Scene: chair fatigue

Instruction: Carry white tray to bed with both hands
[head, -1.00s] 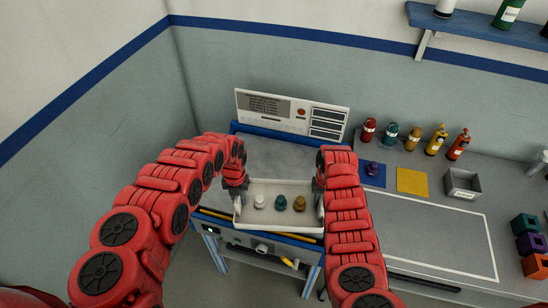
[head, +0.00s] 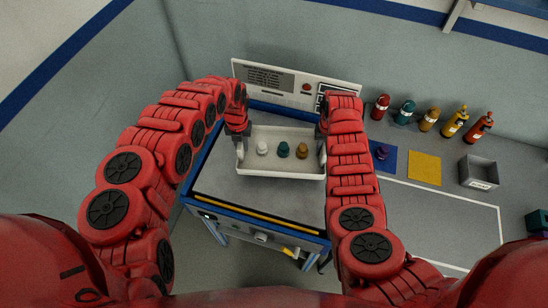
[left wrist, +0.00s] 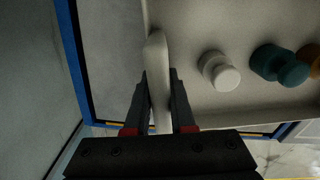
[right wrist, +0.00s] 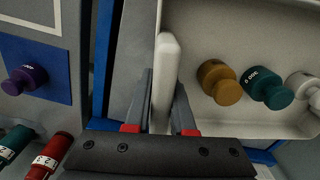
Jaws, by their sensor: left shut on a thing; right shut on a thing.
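The white tray (head: 280,168) is over the grey top of the blue-framed bed (head: 265,200), toward its back panel; I cannot tell whether it touches the top. It holds a white weight (head: 262,149), a teal weight (head: 283,150) and an orange-brown weight (head: 302,151), all standing. My left gripper (left wrist: 158,85) is shut on the tray's left handle (left wrist: 157,60). My right gripper (right wrist: 160,95) is shut on its right handle (right wrist: 166,60). Both fingertips are partly hidden behind the handles in the wrist views.
A control panel (head: 262,78) stands behind the bed. The counter at right holds several bottles (head: 429,118), a purple weight on a blue mat (head: 389,160), a yellow mat (head: 425,168) and a grey bin (head: 465,172). The bed's front half is clear.

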